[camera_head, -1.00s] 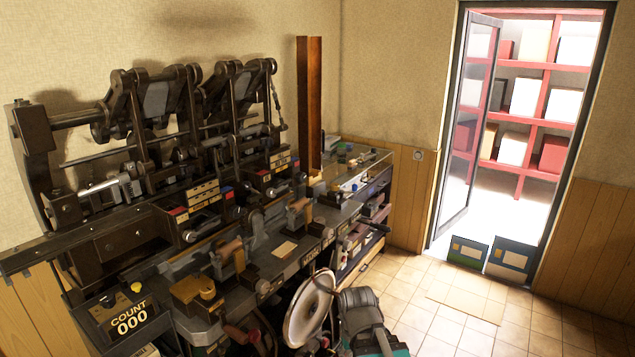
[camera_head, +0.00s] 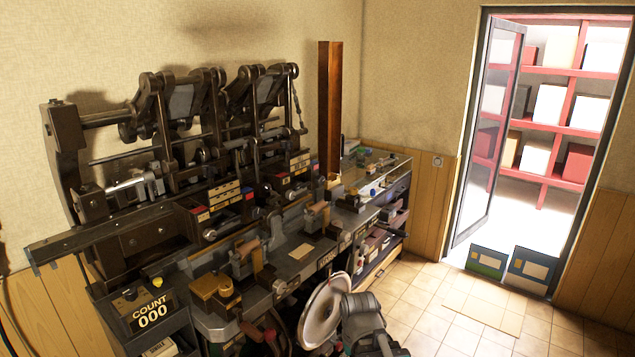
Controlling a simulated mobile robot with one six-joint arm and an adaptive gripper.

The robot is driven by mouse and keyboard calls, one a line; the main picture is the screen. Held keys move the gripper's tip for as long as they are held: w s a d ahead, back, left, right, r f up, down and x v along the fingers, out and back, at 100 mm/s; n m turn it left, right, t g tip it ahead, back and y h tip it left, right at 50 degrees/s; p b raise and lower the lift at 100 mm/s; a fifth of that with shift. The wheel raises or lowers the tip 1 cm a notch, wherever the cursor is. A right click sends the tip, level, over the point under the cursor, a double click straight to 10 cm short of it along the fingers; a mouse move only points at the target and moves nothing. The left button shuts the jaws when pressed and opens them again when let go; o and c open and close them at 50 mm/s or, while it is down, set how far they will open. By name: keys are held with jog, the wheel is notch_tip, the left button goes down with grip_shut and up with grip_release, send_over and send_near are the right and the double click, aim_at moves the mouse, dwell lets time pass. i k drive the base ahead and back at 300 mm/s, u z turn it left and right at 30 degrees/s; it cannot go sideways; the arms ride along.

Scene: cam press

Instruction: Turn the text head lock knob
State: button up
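The cam press (camera_head: 165,200) is a long dark metal machine along the left wall. Small round knobs show on its front, one below the left label block (camera_head: 211,235) and one on the bench front (camera_head: 279,287). The labels are too small to read, so I cannot tell which is the text head lock knob. My gripper is not clearly visible in this view.
A pale disc (camera_head: 325,308) stands in front of the bench. Two boxes (camera_head: 511,266) sit at the open doorway on the right. The tiled floor (camera_head: 445,315) before them is clear.

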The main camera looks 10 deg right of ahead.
aim_at(319, 181)
jog(key=u, duration=0.05)
jog(key=i, duration=0.85)
jog(key=z, duration=0.05)
